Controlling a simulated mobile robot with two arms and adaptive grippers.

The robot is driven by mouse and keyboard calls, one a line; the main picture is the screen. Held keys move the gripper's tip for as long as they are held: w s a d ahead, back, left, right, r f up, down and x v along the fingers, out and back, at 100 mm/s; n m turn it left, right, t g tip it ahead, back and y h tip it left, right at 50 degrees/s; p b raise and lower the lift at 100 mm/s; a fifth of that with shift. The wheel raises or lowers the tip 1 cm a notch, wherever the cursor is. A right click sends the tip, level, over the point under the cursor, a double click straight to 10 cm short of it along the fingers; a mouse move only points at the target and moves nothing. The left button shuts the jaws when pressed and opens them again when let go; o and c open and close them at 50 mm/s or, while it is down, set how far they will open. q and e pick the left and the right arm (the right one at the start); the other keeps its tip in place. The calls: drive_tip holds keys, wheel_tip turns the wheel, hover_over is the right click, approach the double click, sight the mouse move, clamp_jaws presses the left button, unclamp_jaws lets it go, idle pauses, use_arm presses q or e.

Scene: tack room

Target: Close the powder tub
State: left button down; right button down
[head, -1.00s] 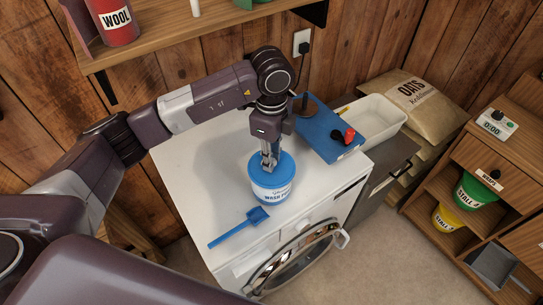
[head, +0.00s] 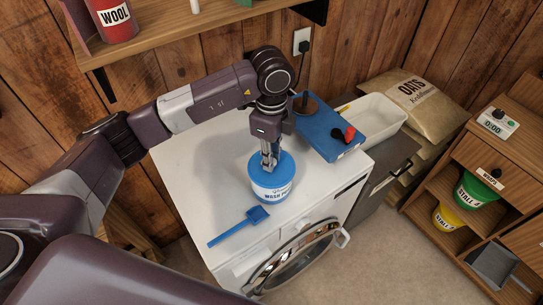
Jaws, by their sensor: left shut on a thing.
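The powder tub (head: 272,190), white with a blue band and a "WASH" label, stands upright on the white washing machine. A blue lid (head: 284,163) sits on its top; I cannot tell whether it is pressed fully down. My left gripper (head: 269,166) points down from above and is shut on the lid, around its middle. The fingers hide part of the lid. My right gripper is not in view.
A blue scoop (head: 240,226) lies left of the tub on the washer top (head: 195,170). A blue board (head: 330,128) with red and black items lies behind right, beside a white tray (head: 372,121). The washer's round door (head: 297,258) hangs open in front.

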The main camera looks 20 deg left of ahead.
use_arm(q)
drive_tip(key=shift+f, duration=0.15)
drive_tip(key=c, duration=1.7)
unclamp_jaws()
wheel_tip(320, 180, up, 12)
drive_tip(key=shift+r, duration=0.1)
wheel_tip(320, 180, up, 6)
drive_tip(key=p, duration=0.4)
